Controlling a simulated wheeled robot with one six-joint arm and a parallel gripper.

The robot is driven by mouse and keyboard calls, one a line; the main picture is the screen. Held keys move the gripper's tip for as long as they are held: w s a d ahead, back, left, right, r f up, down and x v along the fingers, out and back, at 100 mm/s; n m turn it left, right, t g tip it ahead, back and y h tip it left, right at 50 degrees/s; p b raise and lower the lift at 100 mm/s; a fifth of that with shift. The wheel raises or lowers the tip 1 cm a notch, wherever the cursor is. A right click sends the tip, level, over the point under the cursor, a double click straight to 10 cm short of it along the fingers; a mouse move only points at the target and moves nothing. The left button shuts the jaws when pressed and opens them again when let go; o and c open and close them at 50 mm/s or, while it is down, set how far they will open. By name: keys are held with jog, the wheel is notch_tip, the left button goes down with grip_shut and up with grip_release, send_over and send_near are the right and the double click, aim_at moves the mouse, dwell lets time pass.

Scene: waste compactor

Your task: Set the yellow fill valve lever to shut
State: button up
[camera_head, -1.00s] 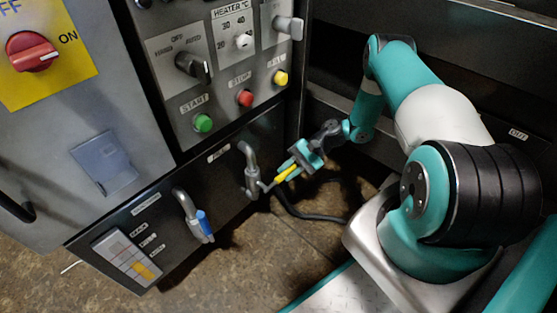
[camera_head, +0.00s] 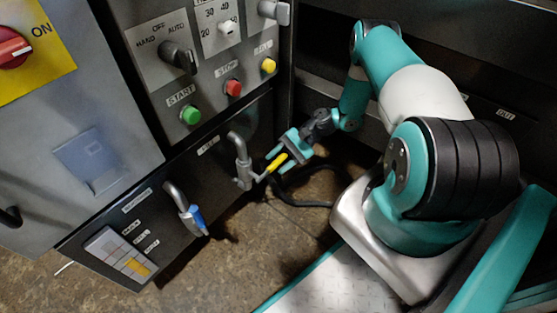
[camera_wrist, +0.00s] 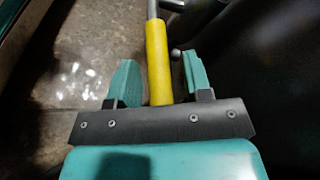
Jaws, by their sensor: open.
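The yellow fill valve lever (camera_head: 277,163) sticks out to the right from the grey fill valve pipe (camera_head: 242,165) on the lower cabinet panel. My gripper (camera_head: 278,160) is open, with its fingers on either side of the yellow sleeve. In the wrist view the yellow lever (camera_wrist: 157,60) runs up between the two teal fingers of my gripper (camera_wrist: 158,82). A gap shows between the lever and each finger, wider on the left. The lever's near end reaches down to the dark palm bar; whether it touches the bar is hard to tell.
A blue-handled valve (camera_head: 194,219) hangs to the left on the same panel. Green (camera_head: 190,115), red (camera_head: 233,88) and yellow (camera_head: 268,66) buttons sit above. A dark hose (camera_head: 300,201) lies on the floor below my gripper. Brown floor (camera_head: 215,268) is clear in front.

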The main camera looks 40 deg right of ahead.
jog(key=p+v, duration=0.1)
jog(key=v, duration=1.1)
